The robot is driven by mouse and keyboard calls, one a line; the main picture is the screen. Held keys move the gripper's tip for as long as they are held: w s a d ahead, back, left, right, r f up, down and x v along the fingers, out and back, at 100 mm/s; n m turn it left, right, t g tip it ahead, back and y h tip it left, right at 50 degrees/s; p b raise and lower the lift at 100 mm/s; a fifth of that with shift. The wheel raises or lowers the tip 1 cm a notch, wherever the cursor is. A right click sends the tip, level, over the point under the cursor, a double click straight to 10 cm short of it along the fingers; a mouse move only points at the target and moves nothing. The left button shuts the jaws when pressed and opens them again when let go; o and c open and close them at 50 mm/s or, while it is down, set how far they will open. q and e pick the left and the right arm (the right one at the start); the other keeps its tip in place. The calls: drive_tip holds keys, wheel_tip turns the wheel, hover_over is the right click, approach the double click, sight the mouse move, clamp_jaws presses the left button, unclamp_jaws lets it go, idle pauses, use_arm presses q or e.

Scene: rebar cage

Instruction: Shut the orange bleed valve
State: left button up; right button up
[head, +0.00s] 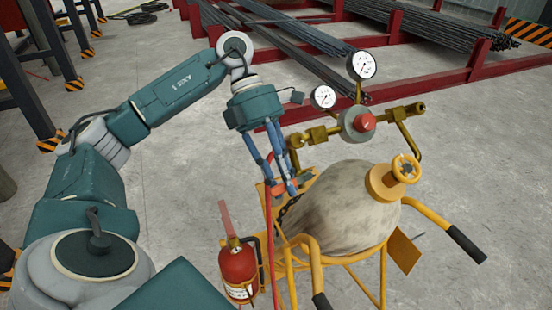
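An orange-yellow handwheel (406,168) sits on the collar of a dusty, pale gas cylinder (345,205) that lies tilted on a yellow hand cart. It is the clearest orange valve in view; I cannot tell if it is shut. My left gripper (285,184) points down, left of the cylinder and well apart from the handwheel. Its blue fingers are around or in front of a small orange-red piece near a red hose. I cannot tell whether they touch it, or whether they are open or shut. My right gripper is not in view.
A brass manifold with a red-knobbed regulator (359,123) and two gauges (363,65) stands above the cylinder. A red extinguisher (238,268) hangs at the cart's left. Cart handles (450,232) stick out toward me. Red racks of rebar (425,18) lie behind. Floor at right is clear.

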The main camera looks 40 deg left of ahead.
use_arm(q)
drive_tip(key=v, duration=1.1)
